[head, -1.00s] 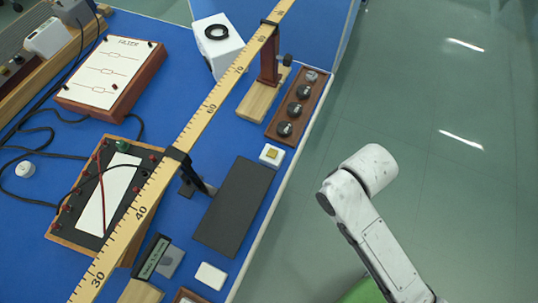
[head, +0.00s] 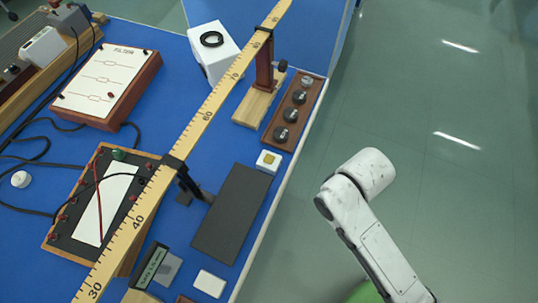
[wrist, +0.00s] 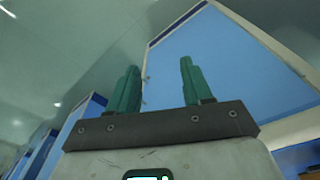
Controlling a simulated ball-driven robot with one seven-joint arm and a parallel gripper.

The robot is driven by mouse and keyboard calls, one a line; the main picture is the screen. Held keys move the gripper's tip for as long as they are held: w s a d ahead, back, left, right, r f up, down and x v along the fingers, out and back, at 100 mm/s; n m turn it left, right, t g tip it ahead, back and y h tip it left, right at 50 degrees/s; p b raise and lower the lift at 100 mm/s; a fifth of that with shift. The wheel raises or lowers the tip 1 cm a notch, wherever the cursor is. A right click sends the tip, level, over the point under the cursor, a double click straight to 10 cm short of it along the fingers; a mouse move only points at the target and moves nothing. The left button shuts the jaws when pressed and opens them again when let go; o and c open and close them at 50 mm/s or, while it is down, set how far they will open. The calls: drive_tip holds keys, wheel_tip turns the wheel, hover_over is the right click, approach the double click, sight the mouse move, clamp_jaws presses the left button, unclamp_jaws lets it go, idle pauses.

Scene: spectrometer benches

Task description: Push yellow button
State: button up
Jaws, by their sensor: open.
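The yellow button (head: 268,158) is a small yellowish square on a white block near the right edge of the blue bench, in the head view. It lies between the dark grey plate and the wooden strip with black knobs. My gripper (wrist: 160,88) shows in the wrist view with two green fingers apart and nothing between them. The button does not show in the wrist view. In the head view my white arm is right of the bench, over the floor, apart from the button; the gripper itself is not visible there.
A long yellow ruler (head: 206,112) runs raised across the blue bench (head: 175,45). A dark grey plate (head: 232,213), a knob strip (head: 295,112) and a white block (head: 209,283) lie near the bench edge. The floor (head: 455,90) at right is clear.

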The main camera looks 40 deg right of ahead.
clamp_jaws()
idle(1.5)
